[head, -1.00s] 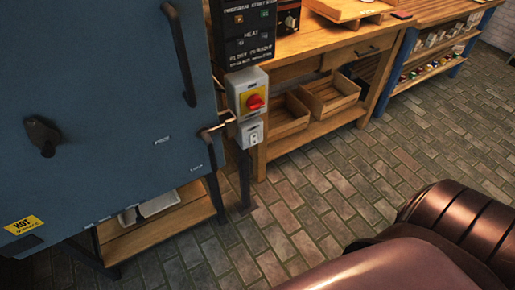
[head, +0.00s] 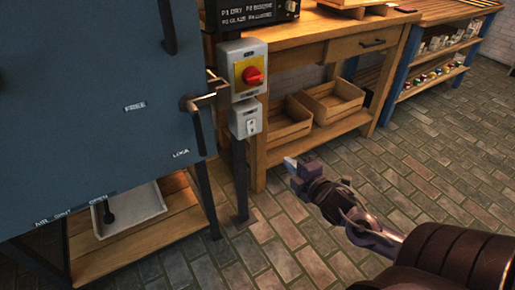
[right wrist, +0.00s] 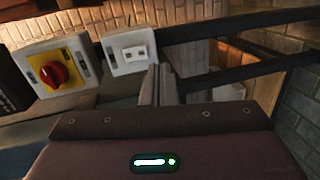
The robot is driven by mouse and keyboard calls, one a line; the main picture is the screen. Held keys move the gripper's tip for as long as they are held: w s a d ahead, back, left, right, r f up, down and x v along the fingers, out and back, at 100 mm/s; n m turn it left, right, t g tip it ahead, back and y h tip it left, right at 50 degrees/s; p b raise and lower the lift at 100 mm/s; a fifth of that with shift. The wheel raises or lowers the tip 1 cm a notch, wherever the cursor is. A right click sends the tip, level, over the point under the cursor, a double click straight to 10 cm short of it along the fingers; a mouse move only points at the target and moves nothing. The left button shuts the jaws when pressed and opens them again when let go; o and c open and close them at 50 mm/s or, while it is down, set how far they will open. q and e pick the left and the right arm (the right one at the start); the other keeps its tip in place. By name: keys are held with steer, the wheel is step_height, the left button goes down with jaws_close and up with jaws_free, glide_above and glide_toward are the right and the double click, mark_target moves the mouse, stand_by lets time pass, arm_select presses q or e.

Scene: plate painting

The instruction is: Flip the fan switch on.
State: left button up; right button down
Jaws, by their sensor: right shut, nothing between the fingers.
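A small light grey switch box (head: 246,119) with a pale switch on its face is on a dark post beside the blue kiln. Above it is a larger grey box (head: 229,53) with a red rotary knob (head: 252,75) on a yellow plate. Which one is the fan switch I cannot read. My right gripper (head: 290,163) is shut and empty, below and right of the small box in the head view, apart from it. In the right wrist view its fingertips (right wrist: 158,72) overlap the picture just below the small box (right wrist: 130,51); the knob (right wrist: 55,74) is farther left. My left gripper is not in view.
The blue kiln (head: 90,110) stands at left, its door handle (head: 196,110) jutting close to the switch boxes. A wooden bench (head: 330,45) with crates (head: 332,101) below is behind. A shelf (head: 440,70) stands at back right. The brick floor at right is open.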

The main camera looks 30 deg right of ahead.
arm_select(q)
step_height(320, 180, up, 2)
arm_select(e)
steer(key=a+r, duration=0.1)
steer(key=a+r+n, duration=0.1)
steer(key=r, duration=0.1)
steer(key=shift+w+a+t+y, duration=0.15)
steer(key=shift+t+y, duration=0.25)
steer(key=b, duration=0.3)
glide_toward(252, 131)
steer(key=w, duration=0.4)
steer(key=w+f+b, duration=0.1)
steer(key=w, duration=0.1)
steer(key=shift+w, duration=0.25)
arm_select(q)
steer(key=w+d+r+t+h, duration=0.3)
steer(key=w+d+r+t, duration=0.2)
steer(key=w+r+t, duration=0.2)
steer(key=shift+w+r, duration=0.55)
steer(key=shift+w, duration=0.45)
arm_select(e)
steer(key=shift+w, duration=0.15)
